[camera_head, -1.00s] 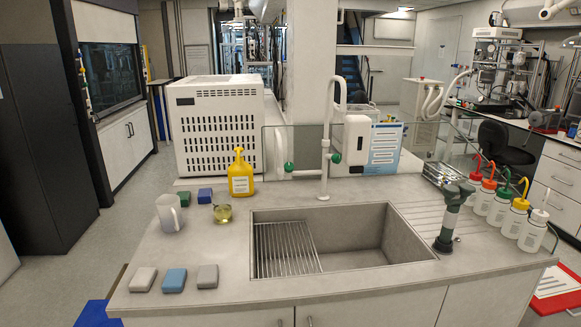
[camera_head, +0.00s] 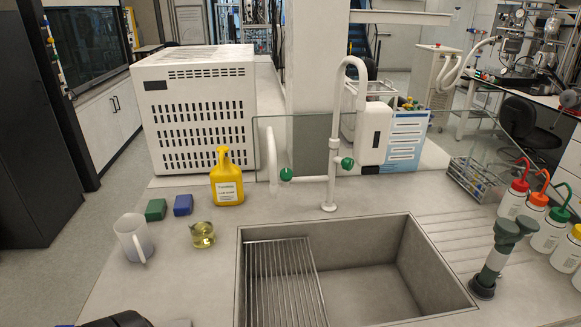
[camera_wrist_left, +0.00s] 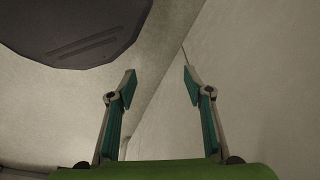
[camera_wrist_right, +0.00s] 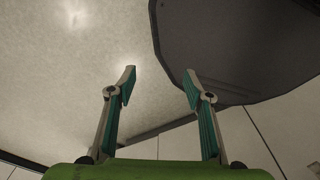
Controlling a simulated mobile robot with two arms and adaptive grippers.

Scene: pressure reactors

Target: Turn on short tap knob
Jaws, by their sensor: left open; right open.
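A white tap stands behind the sink (camera_head: 228,270) in the head view. Its tall arched spout (camera_head: 338,95) has a green knob (camera_head: 347,163) on its right side. A shorter curved white spout (camera_head: 270,155) stands to the left, with another green knob (camera_head: 286,174) beside it. My left gripper (camera_wrist_left: 158,82) is open and empty in the left wrist view. My right gripper (camera_wrist_right: 160,82) is open and empty in the right wrist view. Neither gripper's fingers show in the head view, and neither wrist view shows the tap.
A yellow bottle (camera_head: 228,180), a beaker with yellow liquid (camera_head: 203,236) and a white jug (camera_head: 131,240) stand left of the sink. A clear panel (camera_head: 262,135) is behind the tap.

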